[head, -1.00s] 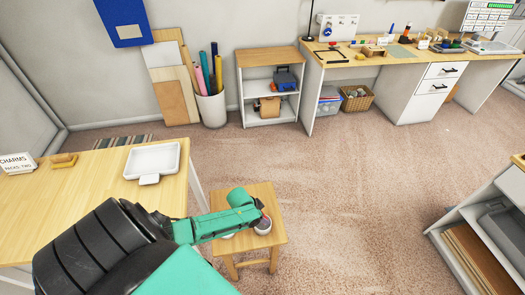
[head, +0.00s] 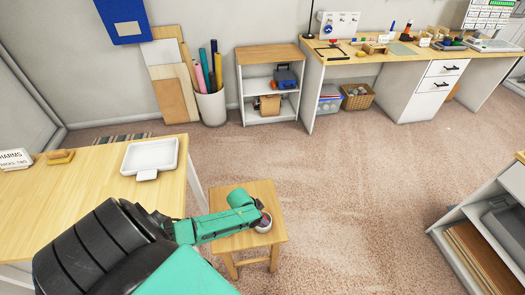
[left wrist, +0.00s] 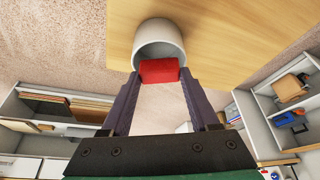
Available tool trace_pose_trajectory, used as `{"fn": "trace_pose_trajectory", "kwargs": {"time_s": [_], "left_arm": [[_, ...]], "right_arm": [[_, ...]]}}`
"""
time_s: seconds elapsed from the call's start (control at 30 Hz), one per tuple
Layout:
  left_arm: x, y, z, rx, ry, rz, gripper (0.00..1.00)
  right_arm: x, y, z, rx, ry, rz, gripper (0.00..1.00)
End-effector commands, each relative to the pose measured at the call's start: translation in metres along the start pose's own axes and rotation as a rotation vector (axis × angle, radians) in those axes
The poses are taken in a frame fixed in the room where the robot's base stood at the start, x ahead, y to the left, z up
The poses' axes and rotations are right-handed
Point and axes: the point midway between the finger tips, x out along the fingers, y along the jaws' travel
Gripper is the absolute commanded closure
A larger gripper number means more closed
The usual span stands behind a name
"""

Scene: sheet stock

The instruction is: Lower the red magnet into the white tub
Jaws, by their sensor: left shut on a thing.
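The white tub (head: 264,226) stands on a small wooden stool. In the left wrist view the tub (left wrist: 158,34) shows its round opening facing my fingers. My left gripper (left wrist: 160,76) is shut on the red magnet (left wrist: 160,71), a red block held between the fingertips at the tub's mouth. I cannot tell whether its lower end is below the rim. In the head view the left gripper (head: 262,212) is right over the tub, and the magnet is mostly hidden there. My right gripper is in neither view.
The wooden stool (head: 233,243) has bare top left of the tub. A wooden table (head: 97,190) with a white tray (head: 151,155) stands at the left. A low shelf unit (head: 490,222) is at the right. The carpet between is clear.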

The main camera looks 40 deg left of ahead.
Motion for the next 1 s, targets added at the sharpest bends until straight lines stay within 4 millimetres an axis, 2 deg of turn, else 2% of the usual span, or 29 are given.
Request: {"fn": "trace_pose_trajectory", "kwargs": {"time_s": [0.8,0.83,0.9,0.93,1.0], "left_arm": [[0.0086,0.0,0.0034,0.0,0.0,0.0,0.94],[0.0086,0.0,0.0034,0.0,0.0,0.0,0.35],[0.0086,0.0,0.0034,0.0,0.0,0.0,0.08],[0.0086,0.0,0.0035,0.0,0.0,0.0,0.04],[0.0086,0.0,0.0036,0.0,0.0,0.0,0.04]], "right_arm": [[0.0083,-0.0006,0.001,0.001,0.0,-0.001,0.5],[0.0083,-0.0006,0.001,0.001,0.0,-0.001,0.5],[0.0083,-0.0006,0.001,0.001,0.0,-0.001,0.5],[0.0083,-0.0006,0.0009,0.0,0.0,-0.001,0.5],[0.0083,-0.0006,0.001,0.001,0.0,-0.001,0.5]]}}
